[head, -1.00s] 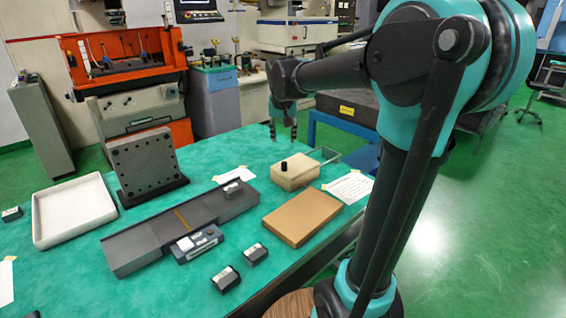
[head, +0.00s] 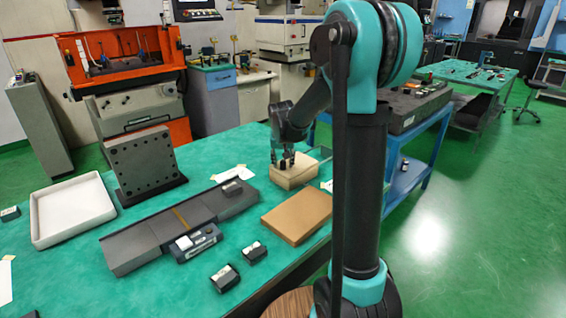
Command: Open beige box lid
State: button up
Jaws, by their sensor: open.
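The beige box (head: 293,176) stands on the green table, behind the flat brown board. Its lid looks closed. A black knob (head: 284,165) stands on top of the lid. My gripper (head: 283,161) points down at the lid with its fingers open, one on each side of the knob. I cannot tell whether the fingertips touch the knob or the lid. My arm comes down from the upper right and hides part of the space behind the box.
A flat brown board (head: 297,216) lies in front of the box. A long dark grey rail (head: 180,225), a white tray (head: 72,211) and a drilled angle plate (head: 141,163) stand to the left. Small dark blocks (head: 225,278) lie near the front. Bare green table lies left of the box.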

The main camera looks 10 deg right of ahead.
aim_at(306, 157)
grip_shut()
dwell(0.3)
jog(key=w+d, duration=0.2)
jog(key=d, duration=0.1)
jog(key=w+d, duration=0.3)
jog(key=d, duration=0.1)
jog(key=w+d, duration=0.2)
jog(key=d, duration=0.2)
jog(key=shift+w, duration=0.2)
grip_release()
